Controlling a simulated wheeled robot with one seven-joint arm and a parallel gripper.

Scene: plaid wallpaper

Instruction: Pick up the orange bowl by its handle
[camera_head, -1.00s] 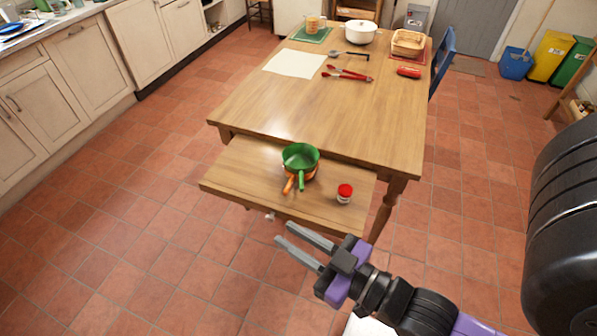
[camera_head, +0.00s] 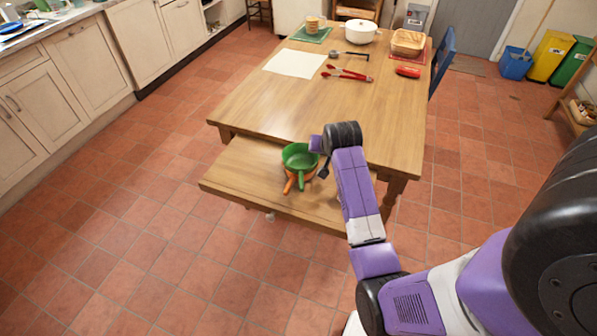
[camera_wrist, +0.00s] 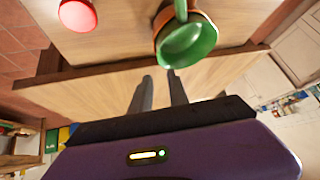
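The orange bowl (camera_head: 289,186) stands on the pulled-out wooden leaf, with the green bowl (camera_head: 298,156) nested in it. Both handles point toward the front, the orange one just left of the green one. In the wrist view the green bowl (camera_wrist: 187,43) is at the top right, with the orange bowl (camera_wrist: 160,20) showing as a rim around it. My gripper (camera_wrist: 160,77) is open and empty, its two fingers apart. It is over the leaf, right of the bowls and not touching them in the wrist view. The head view mostly hides its fingers behind my arm.
A red-lidded jar (camera_wrist: 77,14) is near the bowls; my arm hides it in the head view. The large table (camera_head: 270,108) behind holds red tongs (camera_head: 347,75), a white pot (camera_head: 361,32) and a basket (camera_head: 408,42). The leaf's left part is clear.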

